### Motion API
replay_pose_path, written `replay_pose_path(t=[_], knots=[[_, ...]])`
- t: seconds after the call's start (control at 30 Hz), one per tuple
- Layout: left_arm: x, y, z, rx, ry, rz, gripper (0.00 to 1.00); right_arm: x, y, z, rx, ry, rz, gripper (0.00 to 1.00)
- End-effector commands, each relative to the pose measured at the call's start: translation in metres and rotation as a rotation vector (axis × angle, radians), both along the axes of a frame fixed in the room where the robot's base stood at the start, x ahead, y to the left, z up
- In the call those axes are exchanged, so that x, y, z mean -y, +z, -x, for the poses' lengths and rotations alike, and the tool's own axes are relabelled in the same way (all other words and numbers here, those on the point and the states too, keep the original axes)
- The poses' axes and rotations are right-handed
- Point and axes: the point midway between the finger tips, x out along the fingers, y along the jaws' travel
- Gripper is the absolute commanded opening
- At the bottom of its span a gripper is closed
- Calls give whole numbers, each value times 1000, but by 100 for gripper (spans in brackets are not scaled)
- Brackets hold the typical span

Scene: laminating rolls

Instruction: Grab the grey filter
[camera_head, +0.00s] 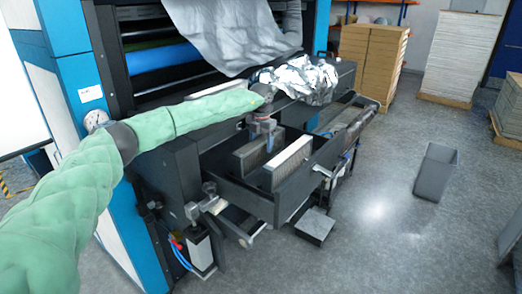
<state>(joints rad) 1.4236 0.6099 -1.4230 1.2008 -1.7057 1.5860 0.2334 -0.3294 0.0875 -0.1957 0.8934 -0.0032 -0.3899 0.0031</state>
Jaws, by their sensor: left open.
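An open dark drawer (238,192) juts from the front of the machine. Two upright slab-shaped filters stand in it. The rear one is a grey filter (247,158); the front one (290,160) has a pale white top edge. My left arm, in a green sleeve, reaches in from the left. My left gripper (267,140) points down at the rear grey filter, with its open jaws at the top edge. The gripper is small and partly merges with the filter, so contact cannot be told. My right gripper is not in view.
Crumpled silver foil (305,78) lies on the machine ledge just right of my gripper. A grey sheet (232,35) hangs above. A second open drawer (345,118) is to the right. A grey bin (436,172) stands on clear floor; stacked cartons (370,60) are behind.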

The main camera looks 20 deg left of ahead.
Motion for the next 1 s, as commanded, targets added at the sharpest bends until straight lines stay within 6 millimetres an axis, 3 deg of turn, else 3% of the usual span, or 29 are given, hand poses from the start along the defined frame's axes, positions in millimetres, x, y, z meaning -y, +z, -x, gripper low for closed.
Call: replay_pose_path(t=[0.27,0.6,1.0], knots=[[0,-3,0,0,0,0,62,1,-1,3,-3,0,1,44],[0,-3,0,0,-1,0,0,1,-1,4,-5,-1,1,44],[0,6,-1,4,-1,1,0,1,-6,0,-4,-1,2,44]])
